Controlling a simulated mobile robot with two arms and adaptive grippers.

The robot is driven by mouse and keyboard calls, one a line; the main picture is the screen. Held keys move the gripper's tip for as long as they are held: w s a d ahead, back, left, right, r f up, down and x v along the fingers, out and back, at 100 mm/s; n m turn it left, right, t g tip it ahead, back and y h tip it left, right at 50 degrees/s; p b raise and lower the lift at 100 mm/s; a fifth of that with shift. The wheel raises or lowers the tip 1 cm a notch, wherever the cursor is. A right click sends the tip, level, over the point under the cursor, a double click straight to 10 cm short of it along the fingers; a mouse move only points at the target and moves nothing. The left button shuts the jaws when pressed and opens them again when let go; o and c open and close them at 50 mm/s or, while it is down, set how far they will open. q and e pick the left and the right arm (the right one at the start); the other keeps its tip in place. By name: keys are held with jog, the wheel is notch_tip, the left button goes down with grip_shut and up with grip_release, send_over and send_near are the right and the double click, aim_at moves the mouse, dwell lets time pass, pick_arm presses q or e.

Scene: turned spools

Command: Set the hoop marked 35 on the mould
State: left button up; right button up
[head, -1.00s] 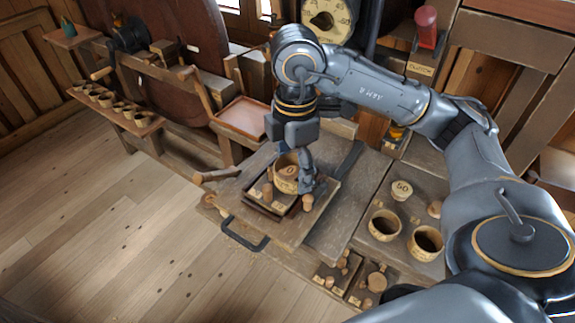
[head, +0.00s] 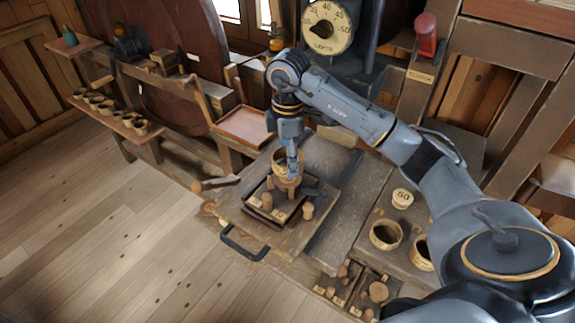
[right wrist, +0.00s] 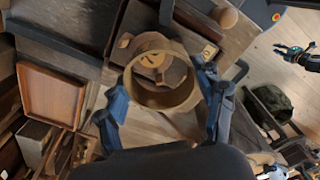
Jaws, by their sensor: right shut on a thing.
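My right gripper (head: 291,172) is shut on a pale wooden hoop (head: 279,164), holding it over the work board. In the right wrist view the hoop (right wrist: 187,95) sits between the two blue fingers, its open ring facing the camera. Its number is not readable. Below it, the round wooden mould (head: 284,187) stands on the dark tray, partly hidden by hoop and fingers. Through the ring, the mould's marked top (right wrist: 154,61) shows off-centre, toward the upper side. What looks like my left gripper (right wrist: 292,52) is small at the right wrist view's right edge; its jaws are unclear.
Short pegs (head: 308,211) stand beside the mould on the tray. Two larger hoops (head: 386,235) and a piece marked 50 (head: 402,198) are on the right-hand bench. Several small cups or hoops (head: 139,126) line the left shelf. A dial (head: 327,27) stands behind.

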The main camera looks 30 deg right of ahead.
jog(key=shift+w+d+f, duration=0.25)
jog(key=shift+w+f, duration=0.25)
jog(key=shift+f, duration=0.05)
notch_tip(320, 180, down, 3)
jog(key=shift+w+d+r+p, duration=0.1)
jog(key=shift+p, duration=1.15)
jog(key=shift+f, duration=0.45)
jog(key=shift+f, duration=0.3)
jog(key=o, duration=0.7)
jog(key=shift+o, duration=0.2)
